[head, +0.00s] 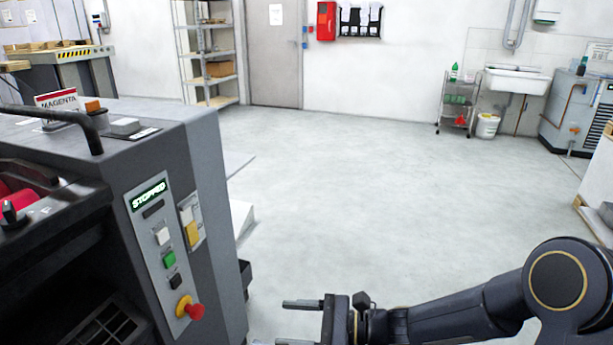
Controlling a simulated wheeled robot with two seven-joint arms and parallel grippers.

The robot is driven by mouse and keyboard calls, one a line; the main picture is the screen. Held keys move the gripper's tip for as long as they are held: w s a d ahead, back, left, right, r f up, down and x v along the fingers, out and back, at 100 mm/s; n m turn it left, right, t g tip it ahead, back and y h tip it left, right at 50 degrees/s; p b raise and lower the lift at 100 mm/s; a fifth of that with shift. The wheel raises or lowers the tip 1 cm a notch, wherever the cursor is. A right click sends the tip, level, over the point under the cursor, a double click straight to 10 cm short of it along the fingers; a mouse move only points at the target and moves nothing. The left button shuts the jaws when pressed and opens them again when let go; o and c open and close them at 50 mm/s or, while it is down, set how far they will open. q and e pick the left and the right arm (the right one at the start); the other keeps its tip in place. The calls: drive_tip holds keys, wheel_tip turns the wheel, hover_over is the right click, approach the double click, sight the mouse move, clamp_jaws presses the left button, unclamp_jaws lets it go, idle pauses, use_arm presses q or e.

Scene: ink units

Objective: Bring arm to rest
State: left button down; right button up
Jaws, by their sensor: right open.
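My right arm (465,312) comes in from the lower right and reaches left, low in the head view. My right gripper (298,322) is open and empty, its fingers pointing left toward the dark grey press unit. It is apart from the unit, with floor showing between them. The press unit (215,200) fills the left side. Its panel carries a display reading STOPPED (149,195), white, green and black buttons, and a red emergency knob (194,311). My left gripper is not in view.
A MAGENTA sign (58,103) stands on the unit. Open floor (350,190) lies ahead. A metal shelf (211,55) and a door (274,60) are at the back. A small cart (456,105), a sink (517,80) and a grey machine (572,115) are at the right.

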drive_tip(key=s+d+r+n+g+h+p, duration=0.1)
drive_tip(key=s+d+r+n+p, duration=0.25)
drive_tip(key=r, duration=0.35)
drive_tip(key=s+d+r+n+g+h+p, duration=0.1)
drive_tip(key=s+d+r+n+h+p, duration=0.15)
drive_tip(key=s+r+p, duration=0.4)
drive_tip(key=s+d+r+n+t+h+p, duration=0.2)
drive_tip(key=s+d+r+n+h+p, duration=0.2)
drive_tip(key=d+r+p, duration=0.3)
drive_tip(key=s+d+r+n+t+h+p, duration=0.3)
drive_tip(key=s+d+r+n+h+p, duration=0.2)
drive_tip(key=d+r+p, duration=0.3)
drive_tip(key=shift+s+d+r+n, duration=0.3)
drive_tip(key=shift+d+r+n, duration=0.1)
drive_tip(key=shift+d, duration=0.55)
